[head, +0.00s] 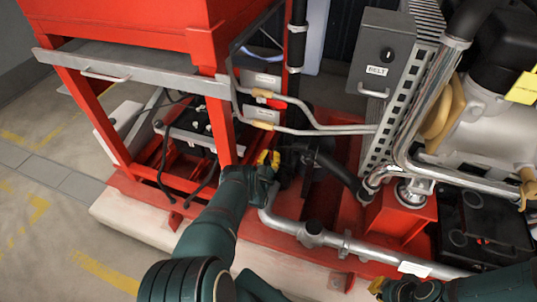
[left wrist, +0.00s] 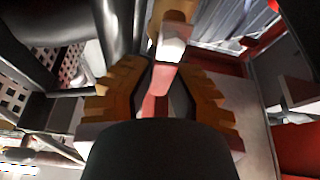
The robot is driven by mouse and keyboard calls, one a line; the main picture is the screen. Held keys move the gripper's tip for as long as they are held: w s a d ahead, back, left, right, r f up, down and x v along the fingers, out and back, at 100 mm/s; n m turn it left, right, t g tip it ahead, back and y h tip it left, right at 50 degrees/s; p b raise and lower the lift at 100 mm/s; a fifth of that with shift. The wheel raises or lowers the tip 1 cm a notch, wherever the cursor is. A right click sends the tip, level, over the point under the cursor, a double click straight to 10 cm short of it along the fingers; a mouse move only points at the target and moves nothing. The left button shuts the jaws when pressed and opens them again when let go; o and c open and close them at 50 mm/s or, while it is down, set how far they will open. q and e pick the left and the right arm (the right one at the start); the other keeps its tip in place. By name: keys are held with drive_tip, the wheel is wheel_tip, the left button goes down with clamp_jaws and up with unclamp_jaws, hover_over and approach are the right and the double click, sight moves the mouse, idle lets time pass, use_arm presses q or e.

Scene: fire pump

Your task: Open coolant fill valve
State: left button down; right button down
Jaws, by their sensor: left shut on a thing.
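My left gripper (head: 268,158) is low beside the red frame, below two thin pipes. In the left wrist view its two ochre fingers (left wrist: 162,80) are closed on a narrow red bar with a pale end (left wrist: 170,48), which looks like a valve handle. In the head view this bar is hidden by the gripper. Two fittings sit on the thin pipes above: one with a red part (head: 276,104) and one with a brass body (head: 262,125). No label I can read says which is the coolant fill valve. My right gripper (head: 385,288) is at the bottom right, partly seen.
A grey box marked BELT (head: 380,60) stands at the upper middle. A thick silver pipe (head: 350,247) runs along the front of the red base. The red frame post (head: 222,130) is close to the left gripper. Open floor (head: 40,230) lies at left.

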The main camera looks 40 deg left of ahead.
use_arm(q)
drive_tip(key=shift+w+d+r+m+h, duration=0.15)
drive_tip(key=shift+m+h, duration=0.15)
drive_tip(key=shift+m, duration=0.4)
drive_tip(key=c, duration=0.9)
unclamp_jaws()
drive_tip(key=shift+d, duration=0.1)
drive_tip(key=shift+s+f, duration=0.3)
drive_tip(key=shift+s, duration=0.05)
drive_tip(key=v, duration=1.1)
drive_tip(key=shift+f, duration=0.15)
